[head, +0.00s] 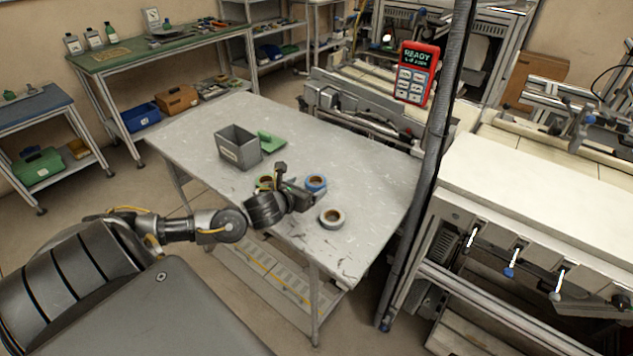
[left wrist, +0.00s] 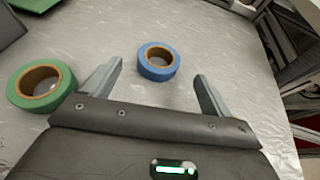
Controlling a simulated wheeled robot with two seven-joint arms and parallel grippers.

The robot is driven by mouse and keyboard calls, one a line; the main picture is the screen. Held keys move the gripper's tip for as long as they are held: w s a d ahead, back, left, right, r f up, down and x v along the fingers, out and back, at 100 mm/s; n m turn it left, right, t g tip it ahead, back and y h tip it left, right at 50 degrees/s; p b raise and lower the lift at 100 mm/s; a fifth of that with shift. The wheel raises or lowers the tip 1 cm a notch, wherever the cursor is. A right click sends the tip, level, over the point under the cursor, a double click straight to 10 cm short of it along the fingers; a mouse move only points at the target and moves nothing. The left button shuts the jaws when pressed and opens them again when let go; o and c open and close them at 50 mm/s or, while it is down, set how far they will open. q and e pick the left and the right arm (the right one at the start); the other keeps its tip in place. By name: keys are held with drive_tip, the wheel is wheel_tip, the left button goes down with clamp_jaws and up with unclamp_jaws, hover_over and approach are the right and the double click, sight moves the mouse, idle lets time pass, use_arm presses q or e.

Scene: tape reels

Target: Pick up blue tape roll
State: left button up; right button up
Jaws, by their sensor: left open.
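The blue tape roll (head: 316,183) lies flat on the metal table, just beyond my left gripper (head: 297,183). In the left wrist view the blue tape roll (left wrist: 158,62) sits ahead of and between the two spread fingers of my left gripper (left wrist: 160,85), and they are apart from it. The gripper is open and empty. A green tape roll (head: 265,181) is partly hidden by my left gripper in the head view. The green tape roll (left wrist: 42,86) lies left of the left finger in the left wrist view. My right gripper is not in view.
A grey tape roll (head: 332,218) lies near the table's front edge. A grey bin (head: 238,147) and a green item (head: 271,142) stand farther back on the table (head: 365,165). The table's right side is clear. A dark vertical post (head: 434,170) stands beyond its right edge.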

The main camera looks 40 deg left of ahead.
sight(319, 180)
use_arm(q)
drive_tip(key=shift+w, duration=0.15)
drive_tip(key=p+x, duration=0.1)
drive_tip(key=x, duration=0.4)
drive_tip(key=shift+f+p, duration=0.15)
drive_tip(key=shift+p, duration=0.15)
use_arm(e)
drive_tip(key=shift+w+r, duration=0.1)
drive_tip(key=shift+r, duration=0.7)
use_arm(q)
drive_tip(key=shift+c, duration=0.5)
drive_tip(key=c, duration=1)
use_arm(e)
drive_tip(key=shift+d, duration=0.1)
